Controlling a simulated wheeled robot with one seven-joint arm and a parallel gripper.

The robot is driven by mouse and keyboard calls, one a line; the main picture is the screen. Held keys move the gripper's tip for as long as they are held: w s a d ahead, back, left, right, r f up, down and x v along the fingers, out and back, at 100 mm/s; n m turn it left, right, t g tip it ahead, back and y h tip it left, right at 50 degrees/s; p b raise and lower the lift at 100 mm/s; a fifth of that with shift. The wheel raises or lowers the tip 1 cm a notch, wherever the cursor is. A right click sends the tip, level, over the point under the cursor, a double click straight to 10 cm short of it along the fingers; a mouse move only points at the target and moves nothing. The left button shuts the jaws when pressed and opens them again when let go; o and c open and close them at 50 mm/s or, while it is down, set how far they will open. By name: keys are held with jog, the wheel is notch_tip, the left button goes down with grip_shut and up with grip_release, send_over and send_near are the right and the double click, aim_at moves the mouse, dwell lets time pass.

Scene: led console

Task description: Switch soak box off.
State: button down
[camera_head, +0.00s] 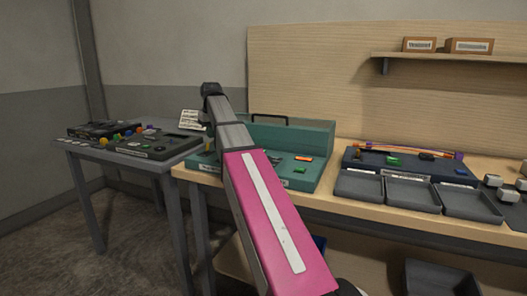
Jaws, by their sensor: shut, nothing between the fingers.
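Several boxes with controls are in view, but their labels are too small to read, so I cannot tell which is the soak box. A teal console (318,172) with a raised lid stands on the wooden bench; an orange part (304,158) and a green part (300,170) show on its panel. A dark blue box (355,158) with a green part is farther right. Dark consoles (158,152) with coloured knobs stand on the left table. My gripper's fingers do not show.
The grey table (75,149) stands left of the wooden bench (325,200). A white card (190,119) shows beside my arm. Grey trays (410,194) and small pale blocks (507,194) are on the right. A wall shelf (440,57) holds two boxes.

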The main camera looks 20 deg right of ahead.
jog(key=shift+f, duration=1.25)
jog(key=shift+s+a, duration=0.8)
jog(key=shift+r, duration=0.1)
dwell(0.4)
notch_tip(320, 180, up, 7)
jog(key=shift+w+d, duration=0.3)
jog(key=shift+d, duration=0.05)
dwell(0.6)
dwell(0.3)
